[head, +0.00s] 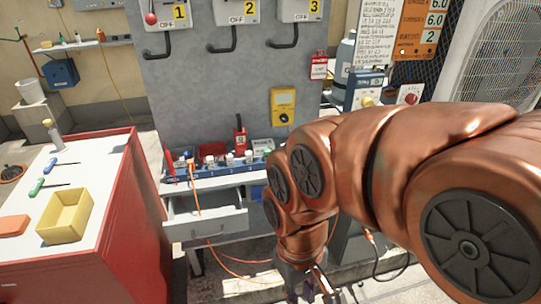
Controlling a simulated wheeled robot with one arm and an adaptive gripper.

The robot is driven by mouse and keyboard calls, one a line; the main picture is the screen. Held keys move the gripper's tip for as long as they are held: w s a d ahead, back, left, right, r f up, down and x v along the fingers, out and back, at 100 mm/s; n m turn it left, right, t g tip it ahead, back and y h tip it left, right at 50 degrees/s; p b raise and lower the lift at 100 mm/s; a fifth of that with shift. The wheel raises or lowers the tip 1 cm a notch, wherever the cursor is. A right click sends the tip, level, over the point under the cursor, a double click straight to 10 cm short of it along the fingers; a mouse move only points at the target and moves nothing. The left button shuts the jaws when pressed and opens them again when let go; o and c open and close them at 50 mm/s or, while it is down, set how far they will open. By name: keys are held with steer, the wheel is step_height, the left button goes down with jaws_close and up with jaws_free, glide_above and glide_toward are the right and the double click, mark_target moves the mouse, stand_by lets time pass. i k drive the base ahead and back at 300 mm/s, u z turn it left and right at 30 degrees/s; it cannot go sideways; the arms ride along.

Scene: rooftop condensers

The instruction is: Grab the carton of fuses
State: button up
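I cannot make out for certain which thing is the carton of fuses. A small pale box with a green part (262,146) stands at the back of the bench, just left of my arm, and may be it; its lettering is too small to read. My gripper (308,289) points down at the bottom edge of the head view, below my copper-coloured arm. It is low, in front of the bench and right of the open drawer (205,222). Its fingers are dark and partly cut off, so their opening is unclear. My arm hides the bench's right part.
A blue rack (217,169) with several small items lies along the bench. A red cabinet (140,215) at left bears a yellow tray (66,216) and screwdrivers. Orange cables (240,275) trail on the floor. A yellow meter (283,105) hangs on the grey panel.

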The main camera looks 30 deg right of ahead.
mark_target(258, 147)
steer(key=z, duration=0.55)
steer(key=k, duration=0.25)
steer(key=u, duration=0.9)
steer(key=i, duration=1.3)
steer(key=z, duration=0.15)
